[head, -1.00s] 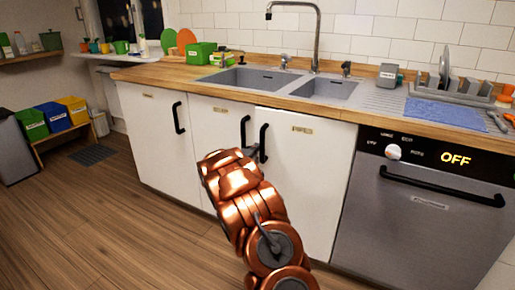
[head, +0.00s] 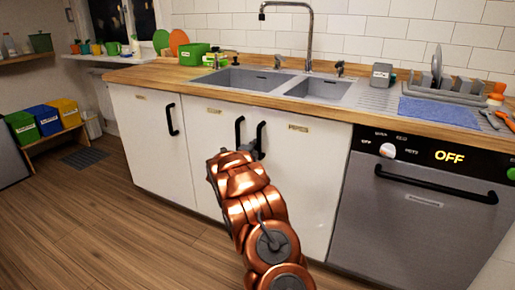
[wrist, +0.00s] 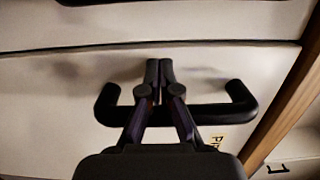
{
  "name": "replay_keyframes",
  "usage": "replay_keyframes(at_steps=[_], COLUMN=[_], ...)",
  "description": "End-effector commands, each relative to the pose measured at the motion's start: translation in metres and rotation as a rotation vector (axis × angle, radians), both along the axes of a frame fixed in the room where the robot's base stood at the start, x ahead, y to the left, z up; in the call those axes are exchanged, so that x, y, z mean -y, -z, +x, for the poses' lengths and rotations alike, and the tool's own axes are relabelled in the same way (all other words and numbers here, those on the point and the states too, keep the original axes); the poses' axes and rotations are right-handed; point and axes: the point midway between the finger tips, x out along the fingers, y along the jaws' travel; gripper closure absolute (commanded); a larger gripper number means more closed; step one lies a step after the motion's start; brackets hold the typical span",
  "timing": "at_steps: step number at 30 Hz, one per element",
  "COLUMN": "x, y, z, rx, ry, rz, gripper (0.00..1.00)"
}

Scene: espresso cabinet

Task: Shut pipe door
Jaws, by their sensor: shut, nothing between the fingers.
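The pipe door (head: 301,180) is the white cabinet door under the right sink bowl, with a small label at its top. It looks flush or nearly flush with the door to its left; a small gap cannot be ruled out. Its black bar handle (head: 262,140) also shows in the wrist view (wrist: 225,112). My gripper (wrist: 159,66) is shut and empty. Its fingers cross the middle of the handle in the picture, with the tips close to the door face near the seam; contact cannot be told. In the head view my copper arm hides the door's lower left part.
The neighbouring white door (head: 212,125) has its own black handle (head: 239,131) close by. A dishwasher (head: 420,215) stands to the right, its door shut. The wooden countertop (head: 250,98) runs above. The floor (head: 120,225) at left is clear.

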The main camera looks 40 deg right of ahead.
Motion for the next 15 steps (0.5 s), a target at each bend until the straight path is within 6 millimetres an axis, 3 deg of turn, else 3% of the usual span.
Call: replay_keyframes(at_steps=[15], x=[0.024], y=[-0.003], z=[0.008], rx=[0.004], ry=[0.000], rz=[-0.003], gripper=[1.00])
